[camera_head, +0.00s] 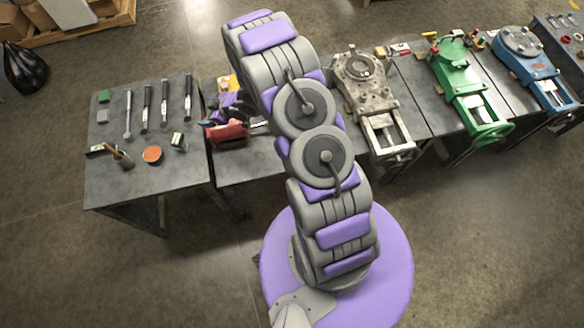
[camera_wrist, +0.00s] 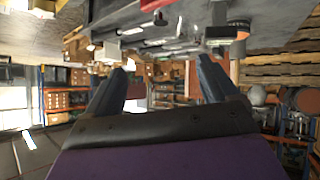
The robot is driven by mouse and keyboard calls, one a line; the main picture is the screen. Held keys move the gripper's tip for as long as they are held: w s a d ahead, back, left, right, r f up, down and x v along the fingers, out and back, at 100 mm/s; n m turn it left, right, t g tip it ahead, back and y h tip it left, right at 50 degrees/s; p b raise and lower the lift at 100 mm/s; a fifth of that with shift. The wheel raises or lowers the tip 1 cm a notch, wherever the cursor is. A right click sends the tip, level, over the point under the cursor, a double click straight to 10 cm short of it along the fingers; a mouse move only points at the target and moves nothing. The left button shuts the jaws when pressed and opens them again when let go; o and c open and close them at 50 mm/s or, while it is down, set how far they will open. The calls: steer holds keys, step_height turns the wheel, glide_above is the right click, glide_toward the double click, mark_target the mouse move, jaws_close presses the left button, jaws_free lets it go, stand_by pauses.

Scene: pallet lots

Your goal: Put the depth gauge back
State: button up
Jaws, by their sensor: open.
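I cannot make out for certain which item is the depth gauge. A row of long tools lies on the left table, a silver one (camera_head: 128,113) and several dark-handled ones (camera_head: 164,106). My gripper (camera_wrist: 160,70) is open, with its two dark fingers apart and nothing visible held between them. In the head view only purple parts of my wrist (camera_head: 228,104) show, by the red vise (camera_head: 229,133), and the fingers cannot be made out. A small silver piece (camera_head: 260,126) lies to the right of the vise, partly hidden by my arm.
Grey (camera_head: 386,132), green (camera_head: 464,86) and blue (camera_head: 536,66) machines stand to the right. The left table's front is clear.

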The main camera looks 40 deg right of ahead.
steer(key=s+d+r+m+g+h, duration=0.25)
steer(key=d+r+h, duration=0.25)
steer(key=d+r, duration=0.55)
steer(key=s+r+m+g+h, duration=0.2)
steer(key=s+r+m+h, duration=0.1)
steer(key=s+r, duration=0.8)
steer(key=s+a+r+m+g, duration=0.1)
steer(key=s+a+r+g, duration=0.1)
steer(key=s, duration=0.9)
steer(key=s+a+r+m+g+y, duration=0.1)
steer(key=s+r, duration=0.4)
steer(key=s, duration=0.6)
steer(key=s+a+r+m+g+y, duration=0.1)
steer(key=s+a+r+g, duration=0.2)
steer(key=s, duration=0.8)
steer(key=shift+a+r, duration=0.5)
steer(key=shift+a, duration=0.3)
